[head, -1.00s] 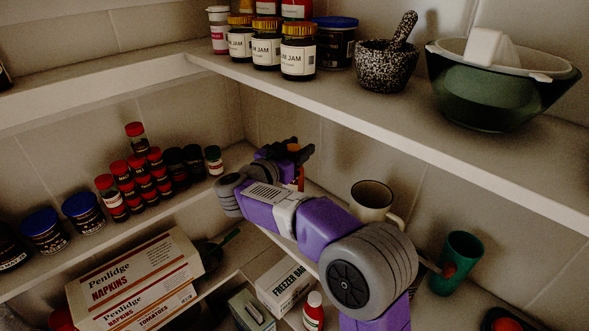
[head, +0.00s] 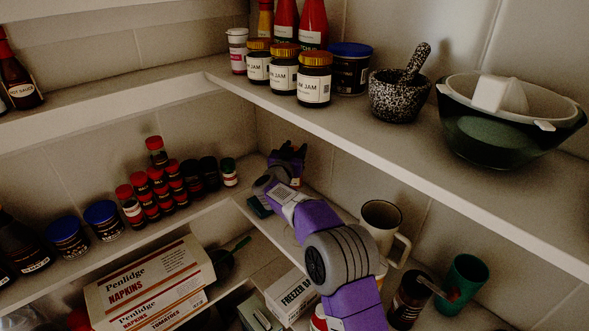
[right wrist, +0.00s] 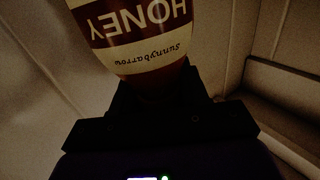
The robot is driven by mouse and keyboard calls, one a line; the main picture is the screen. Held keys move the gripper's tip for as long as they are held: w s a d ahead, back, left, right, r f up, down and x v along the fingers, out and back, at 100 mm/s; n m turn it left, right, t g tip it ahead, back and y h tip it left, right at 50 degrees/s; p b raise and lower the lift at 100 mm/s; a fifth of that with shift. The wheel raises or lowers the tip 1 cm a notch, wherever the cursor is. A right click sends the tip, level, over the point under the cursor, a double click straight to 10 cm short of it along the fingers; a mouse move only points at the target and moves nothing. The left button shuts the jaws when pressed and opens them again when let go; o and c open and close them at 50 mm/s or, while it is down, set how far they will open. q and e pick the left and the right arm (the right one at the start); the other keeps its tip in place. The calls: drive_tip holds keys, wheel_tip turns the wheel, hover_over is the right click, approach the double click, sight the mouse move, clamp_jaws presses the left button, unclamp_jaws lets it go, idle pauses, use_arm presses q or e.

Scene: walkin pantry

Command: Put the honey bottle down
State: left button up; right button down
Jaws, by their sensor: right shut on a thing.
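The honey bottle (right wrist: 150,45) has a cream and dark red label and appears upside down in the right wrist view, between the dark fingers of my right gripper (right wrist: 155,95). My right gripper is shut on it. In the head view my purple right arm reaches to the back corner of the middle shelf, with the right gripper (head: 289,152) at its far end. The bottle is hidden behind the gripper and wrist there, so I cannot tell whether its base touches the shelf. My left gripper is not in view.
A white mug (head: 380,222), a dark jar (head: 409,300) and a green cup (head: 463,280) stand right of the arm. The upper shelf (head: 340,122) overhangs the corner.

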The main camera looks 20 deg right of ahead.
wheel_tip(320, 180, down, 5)
drive_tip(key=shift+r, duration=0.1)
drive_tip(key=shift+s, duration=0.1)
drive_tip(key=shift+b, duration=0.3)
drive_tip(key=c, duration=0.6)
unclamp_jaws()
